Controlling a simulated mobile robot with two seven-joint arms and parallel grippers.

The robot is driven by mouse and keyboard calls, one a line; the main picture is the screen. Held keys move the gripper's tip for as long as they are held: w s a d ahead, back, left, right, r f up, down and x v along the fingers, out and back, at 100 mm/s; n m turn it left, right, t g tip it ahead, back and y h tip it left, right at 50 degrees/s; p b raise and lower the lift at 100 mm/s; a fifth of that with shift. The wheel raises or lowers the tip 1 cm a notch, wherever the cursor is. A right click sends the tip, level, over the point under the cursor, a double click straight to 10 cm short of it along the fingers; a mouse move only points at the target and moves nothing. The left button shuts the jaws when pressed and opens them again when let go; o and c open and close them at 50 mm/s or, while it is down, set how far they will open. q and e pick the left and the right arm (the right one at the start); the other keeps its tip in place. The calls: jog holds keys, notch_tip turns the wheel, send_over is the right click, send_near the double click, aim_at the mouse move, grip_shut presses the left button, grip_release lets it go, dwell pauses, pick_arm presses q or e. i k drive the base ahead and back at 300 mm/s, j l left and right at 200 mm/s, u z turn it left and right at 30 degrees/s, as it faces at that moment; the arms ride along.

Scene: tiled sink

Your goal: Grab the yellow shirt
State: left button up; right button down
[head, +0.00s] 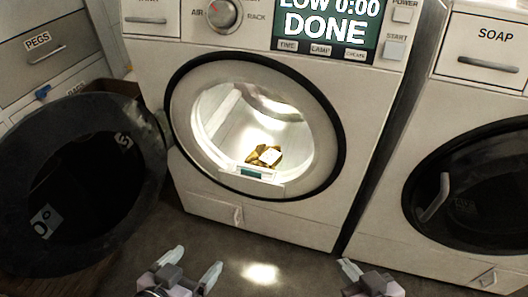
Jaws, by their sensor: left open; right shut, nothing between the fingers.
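The yellow shirt (264,156) lies as a small crumpled heap low inside the lit drum of the middle machine (217,203), just behind the opening's lower lip. The machine's round door (150,170) is swung wide open to the left. My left gripper (197,269) is at the bottom of the view, in front of the machine, with its two fingers apart and nothing between them. My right gripper (348,268) is at the bottom, right of centre, shut and empty. Both grippers are outside the drum and well apart from the shirt.
The machine's display (327,28) reads "LOW 0:00 DONE". A second machine with a closed dark door (470,185) stands on the right, under a SOAP drawer (490,45). A drawer marked PEGS (38,42) is at the upper left. The floor (275,255) before the middle machine is clear.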

aim_at(266, 156)
jog(key=i+j+z, duration=0.35)
jog(key=i+z, duration=0.15)
jog(key=i+j+z, duration=0.45)
jog(key=i+j, duration=0.05)
